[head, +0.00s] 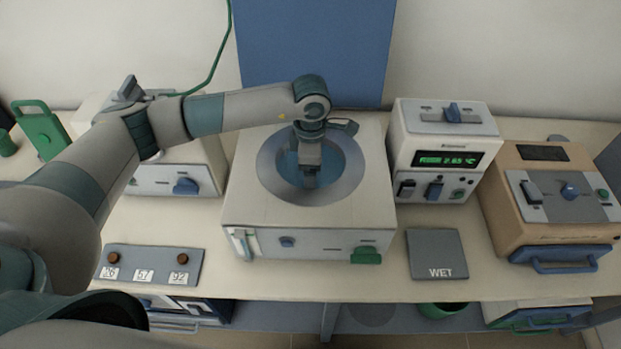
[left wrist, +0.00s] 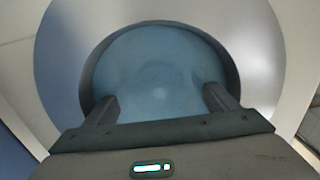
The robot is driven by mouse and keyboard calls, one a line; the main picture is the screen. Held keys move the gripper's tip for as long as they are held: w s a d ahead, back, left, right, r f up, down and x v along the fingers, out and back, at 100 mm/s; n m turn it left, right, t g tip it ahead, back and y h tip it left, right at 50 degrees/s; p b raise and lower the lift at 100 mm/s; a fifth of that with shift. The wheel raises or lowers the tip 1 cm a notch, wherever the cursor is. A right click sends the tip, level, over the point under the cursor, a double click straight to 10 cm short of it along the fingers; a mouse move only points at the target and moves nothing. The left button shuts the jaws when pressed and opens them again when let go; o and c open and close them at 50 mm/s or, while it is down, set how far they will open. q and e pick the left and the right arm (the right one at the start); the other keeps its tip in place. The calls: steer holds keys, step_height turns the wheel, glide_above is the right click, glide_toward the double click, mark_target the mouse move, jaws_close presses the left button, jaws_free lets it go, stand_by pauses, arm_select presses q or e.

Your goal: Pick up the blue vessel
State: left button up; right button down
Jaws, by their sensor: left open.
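The blue vessel (head: 326,166) sits in the round opening of a white box-shaped furnace, inside a grey metal ring (head: 352,187). My left gripper (head: 310,184) points down over the vessel and hides part of it. In the left wrist view the vessel (left wrist: 155,75) fills the opening, with a dark rim around it. The two fingers of my left gripper (left wrist: 165,105) are apart, with blue surface between them, and hold nothing. I cannot tell whether the fingertips touch the vessel. My right gripper is not in view.
A white unit with a green display (head: 447,160) stands right of the furnace (head: 300,238), and a tan furnace (head: 560,200) farther right. A grey WET mat (head: 437,254) lies in front. A panel with numbered labels (head: 150,265) is at left. A blue panel (head: 315,50) rises behind.

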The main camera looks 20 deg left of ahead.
arm_select(q)
steer(key=shift+f, duration=0.2)
stand_by(0.3)
steer(key=shift+w+r, duration=0.1)
steer(key=c, duration=1.5)
steer(key=shift+r, duration=0.1)
steer(key=shift+r+b, duration=0.45)
steer(key=shift+r, duration=0.1)
step_height(320, 180, up, 7)
steer(key=b, duration=0.2)
steer(key=shift+b, duration=0.4)
steer(key=shift+r, duration=0.85)
